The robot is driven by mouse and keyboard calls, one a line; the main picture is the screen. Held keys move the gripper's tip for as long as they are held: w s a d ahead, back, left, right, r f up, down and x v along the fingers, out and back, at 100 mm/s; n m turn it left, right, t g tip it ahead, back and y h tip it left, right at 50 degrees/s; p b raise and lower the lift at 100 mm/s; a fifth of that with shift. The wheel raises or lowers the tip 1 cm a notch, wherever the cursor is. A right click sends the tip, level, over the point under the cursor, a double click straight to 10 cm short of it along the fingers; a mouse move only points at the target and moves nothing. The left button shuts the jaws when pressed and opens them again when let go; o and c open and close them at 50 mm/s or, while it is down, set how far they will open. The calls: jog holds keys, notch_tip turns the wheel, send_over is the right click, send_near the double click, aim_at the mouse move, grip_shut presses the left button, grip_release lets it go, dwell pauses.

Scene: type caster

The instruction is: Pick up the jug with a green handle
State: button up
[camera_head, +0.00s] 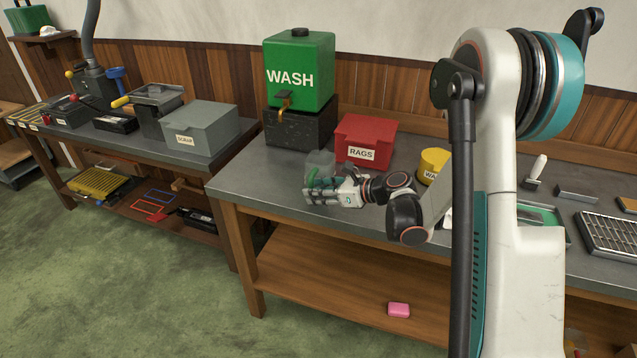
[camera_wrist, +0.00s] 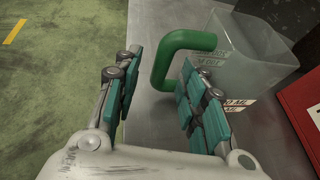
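The jug (camera_wrist: 250,52) is clear with a green handle (camera_wrist: 160,66) and printed volume marks. It stands upright on the grey bench top below the green wash tank, and it shows in the head view (camera_head: 320,161) partly behind my gripper (camera_head: 312,192). In the wrist view my gripper (camera_wrist: 155,90) is open, with teal-padded fingers on either side of a gap. The handle's outer grip appears ahead of and between the fingertips, closer to the right finger. I cannot tell whether a finger touches it. Nothing is held.
The green WASH tank (camera_head: 300,68) on a black block (camera_head: 292,128) stands behind the jug. A red RAGS box (camera_head: 364,142) is to its right, also at the wrist view's right edge (camera_wrist: 306,118). A yellow container (camera_head: 434,162) stands farther right. The bench's left edge is close.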

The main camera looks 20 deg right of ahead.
jog(key=shift+w+a+f, duration=0.1)
jog(key=shift+w+a, duration=0.1)
jog(key=shift+a, duration=0.05)
grip_shut()
